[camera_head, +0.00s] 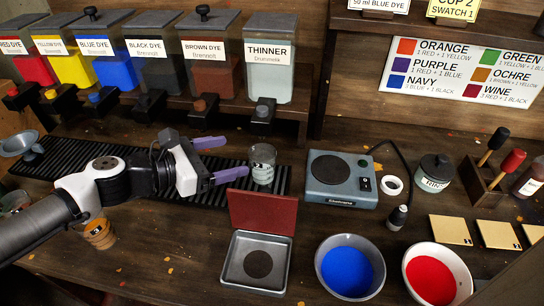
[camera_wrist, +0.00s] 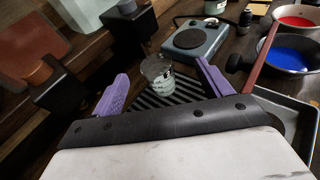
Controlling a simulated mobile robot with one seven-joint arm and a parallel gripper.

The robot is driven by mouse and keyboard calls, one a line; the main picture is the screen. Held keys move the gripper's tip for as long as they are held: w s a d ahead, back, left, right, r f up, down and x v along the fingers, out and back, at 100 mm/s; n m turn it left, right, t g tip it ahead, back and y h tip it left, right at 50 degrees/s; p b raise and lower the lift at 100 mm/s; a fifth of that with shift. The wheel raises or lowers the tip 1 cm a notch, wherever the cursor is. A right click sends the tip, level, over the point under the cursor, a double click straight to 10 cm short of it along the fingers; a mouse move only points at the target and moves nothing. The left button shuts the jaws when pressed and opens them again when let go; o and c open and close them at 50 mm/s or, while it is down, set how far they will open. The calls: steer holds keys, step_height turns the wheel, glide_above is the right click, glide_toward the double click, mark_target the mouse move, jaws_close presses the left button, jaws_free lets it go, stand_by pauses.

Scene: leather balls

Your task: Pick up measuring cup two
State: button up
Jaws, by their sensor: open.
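A clear measuring cup (camera_head: 262,164) with dark markings stands upright on the black ribbed drip mat (camera_head: 130,158), near its right end. Whether its marking reads two, I cannot tell. My gripper (camera_head: 236,157) is open, with its purple fingers spread and pointing right toward the cup. In the head view the cup is just beyond the fingertips, with the lower finger close to it. In the wrist view the cup (camera_wrist: 158,70) shows between the two fingers and ahead of them. Nothing is held.
Dye dispensers and the thinner tank (camera_head: 270,62) line the back, their taps overhanging. A hot plate (camera_head: 341,180) stands right of the cup. A metal tin with a raised red lid (camera_head: 262,212) is in front. Blue (camera_head: 348,268) and red (camera_head: 436,278) dye bowls stand front right.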

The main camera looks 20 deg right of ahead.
steer(key=y, duration=0.1)
glide_toward(253, 173)
steer(key=x, duration=0.1)
steer(key=b+x, duration=0.1)
steer(key=x, duration=0.1)
steer(key=b+x, duration=0.1)
steer(key=x, duration=0.1)
steer(key=shift+s+d+r, duration=0.15)
steer(key=shift+d+r, duration=0.1)
steer(key=shift+r, duration=0.1)
steer(key=shift+d+f+n+b, duration=0.15)
steer(key=shift+d+n+b, duration=0.2)
steer(key=shift+d, duration=0.15)
steer(key=x, duration=0.1)
steer(key=b+x, duration=0.1)
steer(key=x, duration=0.2)
steer(key=shift+w+a+f+b, duration=0.1)
steer(key=shift+w+f+b, duration=0.2)
steer(key=shift+f+b, duration=0.15)
steer(key=shift+w+d, duration=0.15)
steer(key=shift+d, duration=0.35)
steer(key=c, duration=1.2)
steer(key=shift+o, duration=0.2)
